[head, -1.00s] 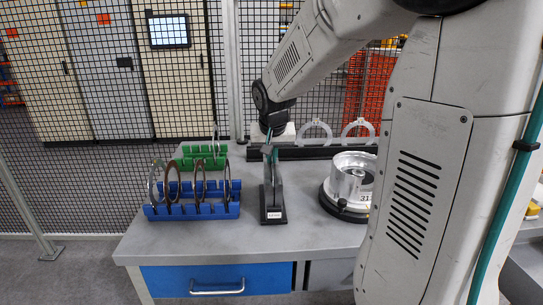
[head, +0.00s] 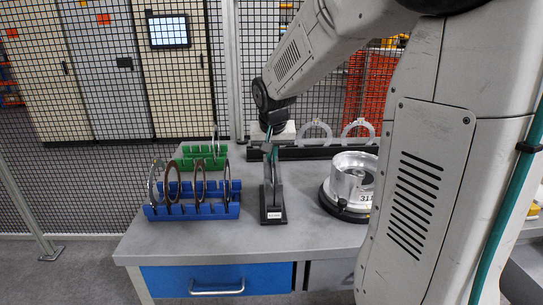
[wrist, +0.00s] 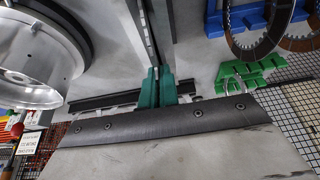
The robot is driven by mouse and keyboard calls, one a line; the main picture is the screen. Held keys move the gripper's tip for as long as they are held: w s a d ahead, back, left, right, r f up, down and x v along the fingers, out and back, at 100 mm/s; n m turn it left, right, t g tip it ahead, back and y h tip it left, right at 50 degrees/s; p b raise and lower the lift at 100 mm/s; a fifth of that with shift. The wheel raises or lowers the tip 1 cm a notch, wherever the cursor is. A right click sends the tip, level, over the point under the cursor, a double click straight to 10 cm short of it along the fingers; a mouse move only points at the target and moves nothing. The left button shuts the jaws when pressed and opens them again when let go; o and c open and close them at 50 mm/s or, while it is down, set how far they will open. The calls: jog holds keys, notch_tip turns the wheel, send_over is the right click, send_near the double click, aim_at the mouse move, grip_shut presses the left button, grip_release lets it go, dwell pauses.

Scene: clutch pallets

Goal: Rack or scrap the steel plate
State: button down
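In the head view my wrist hangs just behind the stand and the fingertips are mostly hidden. A blue rack (head: 195,210) at left holds several ring plates, brown and grey. A green rack (head: 198,162) behind it holds a ring at its right end.
A silver drum (head: 352,178) on a black round base stands right of the stand. A black rail (head: 320,152) with two pale rings lies along the back, before the mesh fence. Bare grey tabletop (head: 180,240) lies in front of the blue rack.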

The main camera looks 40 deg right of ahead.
notch_tip(320, 180, up, 12)
dwell(1.6)
dwell(1.3)
